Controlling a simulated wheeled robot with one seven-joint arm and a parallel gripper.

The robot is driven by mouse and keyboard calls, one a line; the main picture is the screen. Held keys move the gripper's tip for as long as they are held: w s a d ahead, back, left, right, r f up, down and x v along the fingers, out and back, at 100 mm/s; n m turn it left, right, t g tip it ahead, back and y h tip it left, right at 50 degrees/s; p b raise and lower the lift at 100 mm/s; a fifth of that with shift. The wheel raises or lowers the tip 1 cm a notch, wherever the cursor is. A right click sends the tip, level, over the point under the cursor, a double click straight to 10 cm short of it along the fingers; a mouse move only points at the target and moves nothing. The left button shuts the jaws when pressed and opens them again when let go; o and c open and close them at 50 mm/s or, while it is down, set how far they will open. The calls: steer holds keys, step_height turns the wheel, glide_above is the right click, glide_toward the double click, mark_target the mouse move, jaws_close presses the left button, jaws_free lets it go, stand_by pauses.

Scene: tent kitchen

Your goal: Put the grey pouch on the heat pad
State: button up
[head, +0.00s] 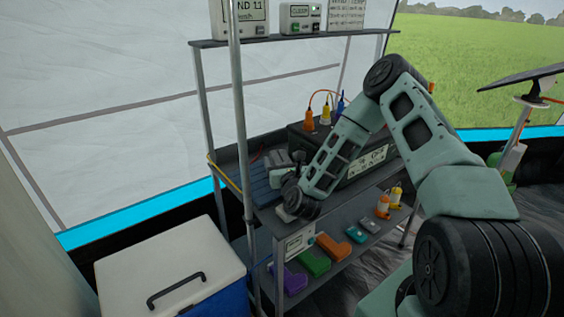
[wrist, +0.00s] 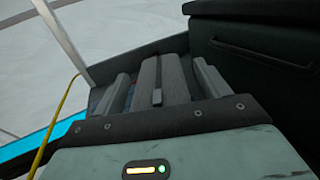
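My gripper (wrist: 160,86) is open in the wrist view, its two grey fingers apart. A grey, block-like thing (wrist: 172,78) with a narrow raised strip shows between them, with a gap beside the left finger. It looks like the grey pouch, but I cannot tell for sure. In the head view my wrist is low over the front of the middle shelf, and the fingers are hard to make out. A ridged blue pad (head: 262,184) lies on this shelf, with grey shapes (head: 279,158) at its back. I cannot tell if it is the heat pad.
A large dark case (head: 361,170) stands on the middle shelf right of my gripper; it also fills the right of the wrist view (wrist: 262,50). A metal post (head: 239,120) rises in front. Purple (head: 289,279), green and orange pouches lie on the lower shelf. A white-lidded cooler (head: 165,260) stands left.

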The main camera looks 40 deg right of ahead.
steer(key=shift+r, duration=0.2)
steer(key=v, duration=0.3)
steer(key=b+v, duration=0.1)
steer(key=v, duration=0.3)
steer(key=b+v, duration=0.1)
steer(key=v, duration=0.2)
steer(key=shift+s+f, duration=0.3)
steer(key=shift+f, duration=0.1)
steer(key=shift+s+a+r+b, duration=0.3)
steer(key=shift+s+b, duration=0.2)
steer(key=shift+s, duration=0.15)
